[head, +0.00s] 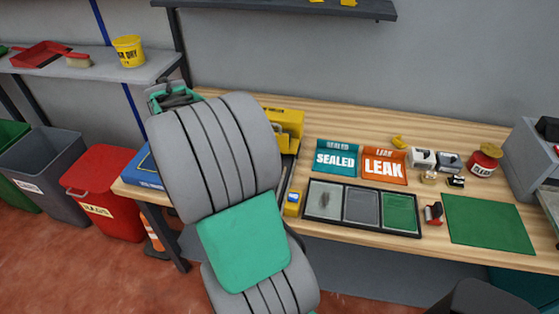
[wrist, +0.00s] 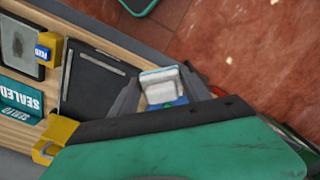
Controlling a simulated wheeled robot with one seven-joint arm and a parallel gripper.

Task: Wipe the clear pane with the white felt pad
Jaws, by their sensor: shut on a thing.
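My gripper (wrist: 163,92) is shut on a white pad (wrist: 159,84) in the wrist view. Blue and green show at the pad's base, between the fingers. My arm hides the gripper and pad in the head view. The pane with a dark smudge (head: 323,201) lies in the left section of a black-framed tray (head: 361,225) on the bench. Part of this smudged pane also shows at the left edge of the wrist view (wrist: 17,44). The pad is apart from the pane, with a dark board between them in the wrist view.
A yellow block (head: 292,203) stands beside the tray's left end, and a dark board (wrist: 88,82) lies nearby. A green mat (head: 488,224) lies right. A red bin (head: 105,190) stands left of the bench.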

